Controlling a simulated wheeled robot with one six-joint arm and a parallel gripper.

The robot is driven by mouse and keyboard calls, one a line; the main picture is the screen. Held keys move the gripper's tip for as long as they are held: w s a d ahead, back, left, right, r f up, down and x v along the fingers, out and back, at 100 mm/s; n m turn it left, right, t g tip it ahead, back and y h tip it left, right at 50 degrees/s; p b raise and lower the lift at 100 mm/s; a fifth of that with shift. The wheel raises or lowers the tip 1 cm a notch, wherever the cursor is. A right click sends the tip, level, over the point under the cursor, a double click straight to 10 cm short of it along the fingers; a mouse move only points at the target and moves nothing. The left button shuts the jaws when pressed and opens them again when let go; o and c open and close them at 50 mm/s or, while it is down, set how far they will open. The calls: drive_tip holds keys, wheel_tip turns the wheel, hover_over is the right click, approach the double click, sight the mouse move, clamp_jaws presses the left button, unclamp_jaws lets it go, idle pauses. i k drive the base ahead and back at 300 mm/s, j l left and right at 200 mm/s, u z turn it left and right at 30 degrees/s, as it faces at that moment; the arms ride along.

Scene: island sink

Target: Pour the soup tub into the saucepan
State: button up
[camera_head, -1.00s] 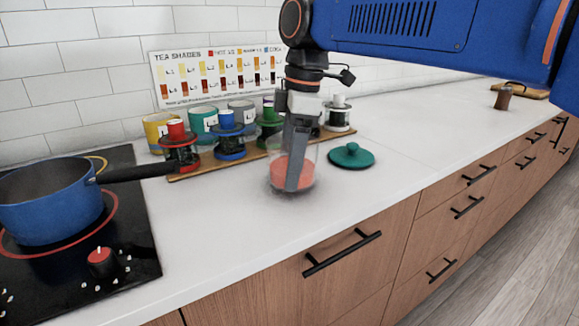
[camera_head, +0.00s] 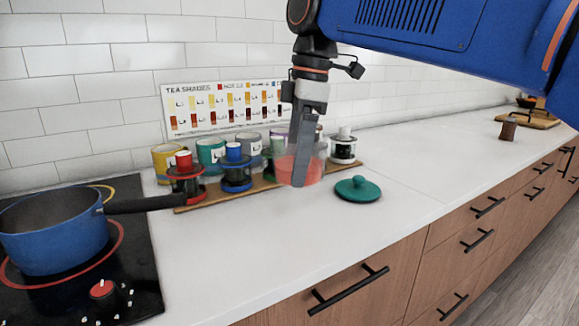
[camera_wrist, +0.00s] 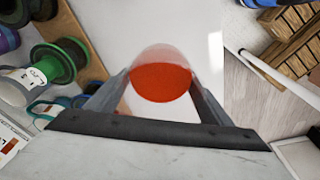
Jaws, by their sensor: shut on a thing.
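The soup tub (camera_head: 312,167) is a clear container with orange-red soup in it. My gripper (camera_head: 299,172) is shut on it, and in the head view it hangs above the counter in front of the wooden rack. In the wrist view the tub (camera_wrist: 160,82) sits between the two fingers of my gripper (camera_wrist: 160,90), with red soup in it. It looks upright in the head view. The blue saucepan (camera_head: 55,238) stands on the black hob at the left, its dark handle pointing right. The inside bottom of the pan is hidden.
A green lid (camera_head: 357,191) lies on the counter right of the tub. A wooden rack (camera_head: 215,200) with several mugs and coloured jars runs along the wall. A red knob (camera_head: 103,290) is on the hob (camera_head: 140,270). The counter (camera_head: 260,235) in front is clear.

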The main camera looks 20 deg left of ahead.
sight(55, 230)
drive_tip(key=k, duration=0.35)
drive_tip(key=k+u, duration=0.25)
drive_tip(key=u, duration=0.3)
drive_tip(key=j+u, duration=0.15)
drive_tip(key=u, duration=0.8)
drive_tip(key=j+u, duration=0.15)
